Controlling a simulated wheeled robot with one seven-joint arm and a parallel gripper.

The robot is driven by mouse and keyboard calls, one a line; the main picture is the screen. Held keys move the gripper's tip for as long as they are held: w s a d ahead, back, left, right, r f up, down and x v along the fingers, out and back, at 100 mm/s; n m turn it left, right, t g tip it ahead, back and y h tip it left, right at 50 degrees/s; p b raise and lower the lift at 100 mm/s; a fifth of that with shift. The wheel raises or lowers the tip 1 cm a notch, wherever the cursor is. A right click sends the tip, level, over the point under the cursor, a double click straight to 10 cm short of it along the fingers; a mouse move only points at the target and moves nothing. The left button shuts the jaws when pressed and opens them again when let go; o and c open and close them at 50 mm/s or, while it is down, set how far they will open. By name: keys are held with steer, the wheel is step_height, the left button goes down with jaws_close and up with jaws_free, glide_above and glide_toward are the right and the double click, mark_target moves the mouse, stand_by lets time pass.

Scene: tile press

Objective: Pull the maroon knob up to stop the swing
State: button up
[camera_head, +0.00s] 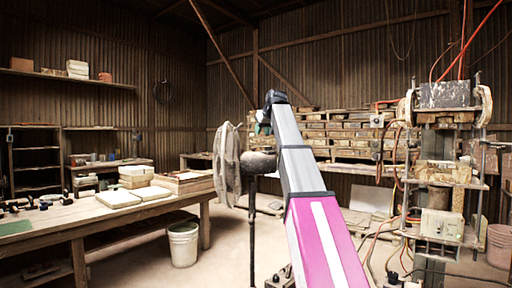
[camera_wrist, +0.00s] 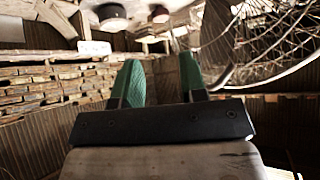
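A standing fan shows left of my arm in the head view, with its wire cage (camera_head: 228,165) seen nearly edge-on. Its dark rounded motor housing (camera_head: 261,163) sits on a thin upright pole (camera_head: 252,230). Part of the fan's wire cage (camera_wrist: 262,35) shows at upper right there, close to the right finger.
A wooden workbench (camera_head: 135,218) with pale slabs (camera_head: 119,197) stands at left, a white bucket (camera_head: 183,243) beside it. Stacked tile racks (camera_head: 345,135) stand behind my arm. A tall press (camera_head: 440,170) with hoses stands at right. Floor shows between bench and fan.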

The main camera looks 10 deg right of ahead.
steer(key=shift+v, duration=0.85)
steer(key=v, duration=1)
steer(key=shift+s+r, duration=0.25)
steer(key=shift+r, duration=0.05)
